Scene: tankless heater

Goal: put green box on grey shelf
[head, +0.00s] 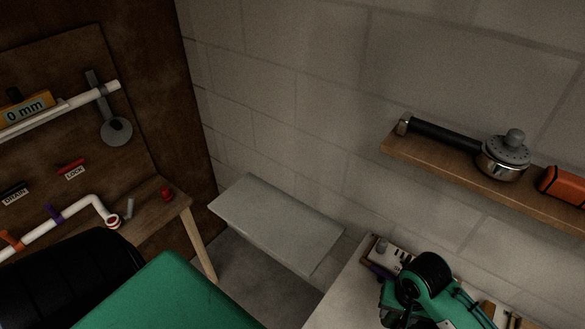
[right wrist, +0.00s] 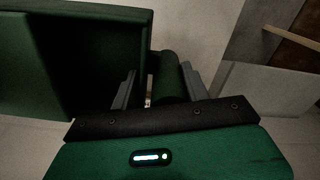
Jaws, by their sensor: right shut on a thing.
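The grey shelf (head: 275,222) is a low flat board against the block wall, mid-picture in the head view; its visible top is bare. A large flat green surface, which looks like the green box (head: 165,297), fills the bottom of the head view, nearer than the shelf. The box also shows in the right wrist view (right wrist: 85,55), dark and at upper left. My right gripper (right wrist: 155,85) has its grey fingers either side of a rounded dark green part; its join to the box is hard to see. My left gripper is not seen.
A wooden wall shelf (head: 450,165) at right holds a metal-headed tool (head: 505,155) and an orange item. A black ribbed object (head: 65,270) is at lower left. My green and black arm shows at lower right over a pale bench.

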